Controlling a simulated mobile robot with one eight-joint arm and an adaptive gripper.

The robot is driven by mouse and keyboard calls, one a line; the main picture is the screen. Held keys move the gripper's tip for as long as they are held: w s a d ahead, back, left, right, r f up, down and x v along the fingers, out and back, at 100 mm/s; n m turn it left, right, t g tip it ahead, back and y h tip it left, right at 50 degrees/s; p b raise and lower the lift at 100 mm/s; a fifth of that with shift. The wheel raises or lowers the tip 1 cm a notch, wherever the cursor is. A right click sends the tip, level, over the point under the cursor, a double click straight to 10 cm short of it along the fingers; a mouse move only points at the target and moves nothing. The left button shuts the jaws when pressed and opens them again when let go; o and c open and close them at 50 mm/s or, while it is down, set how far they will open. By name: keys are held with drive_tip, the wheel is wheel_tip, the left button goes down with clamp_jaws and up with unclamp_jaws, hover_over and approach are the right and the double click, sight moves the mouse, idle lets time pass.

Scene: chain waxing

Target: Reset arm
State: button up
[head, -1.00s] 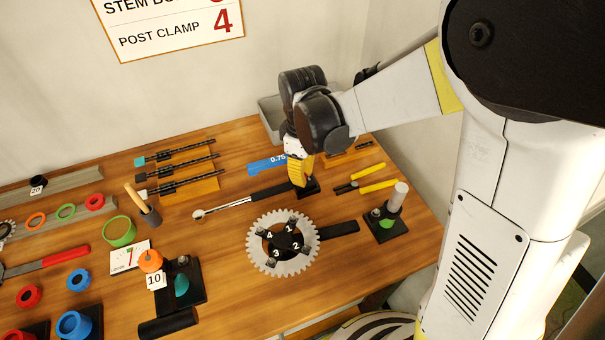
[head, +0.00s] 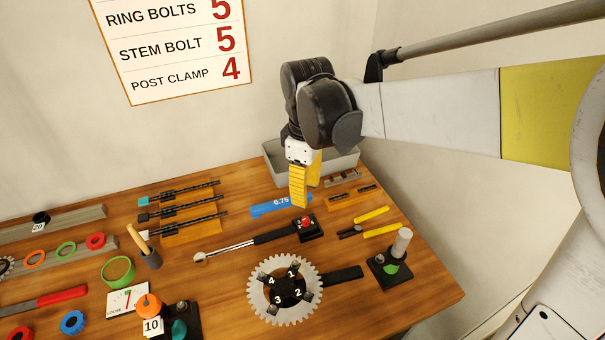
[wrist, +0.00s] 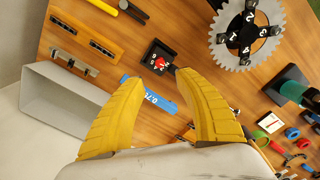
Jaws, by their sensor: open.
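My gripper (head: 305,190) hangs above the back right part of the workbench with its yellow fingers pointing down. In the wrist view the two yellow fingers (wrist: 162,115) are spread apart with nothing between them. Below and just beyond the fingertips is a small black stand with a red knob (head: 305,223); it also shows in the wrist view (wrist: 159,63). A long-handled torque wrench (head: 270,238) lies with its black grip end at that stand. A blue strip marked 0.75 (head: 268,208) lies beside it, partly hidden by the fingers.
A toothed chainring with numbered bolts (head: 285,290) lies in front. A grey bin (head: 345,165) stands at the back edge near the wall. Yellow-handled pliers (head: 375,225) and a post stand (head: 390,265) are at the right. A wooden rack of black tools (head: 190,230) is at the left.

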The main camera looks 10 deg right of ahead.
drive_tip(key=shift+r, duration=0.85)
drive_tip(key=shift+d, duration=0.1)
drive_tip(key=s+d+r+m+t, duration=0.1)
drive_tip(key=s+d+m+t, duration=0.6)
drive_tip(key=s+d+m, duration=0.2)
drive_tip(key=s+m, duration=0.2)
drive_tip(key=s, duration=0.1)
drive_tip(key=shift+d, duration=0.2)
